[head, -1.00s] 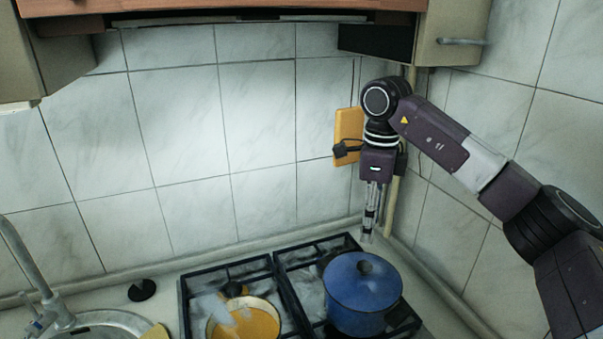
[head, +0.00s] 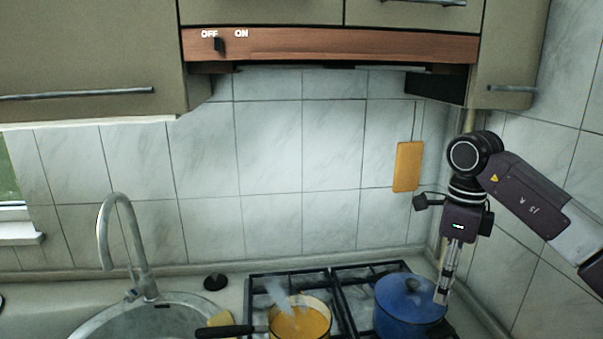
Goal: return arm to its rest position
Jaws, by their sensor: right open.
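My right arm comes in from the right edge in the head view. My left gripper is not in view.
A steaming pan of orange food (head: 300,322) stands on the stove grate (head: 345,300) left of the blue pot. A sink with a faucet (head: 128,240) is at the left. A range hood (head: 330,45) and cabinets (head: 85,60) hang above.

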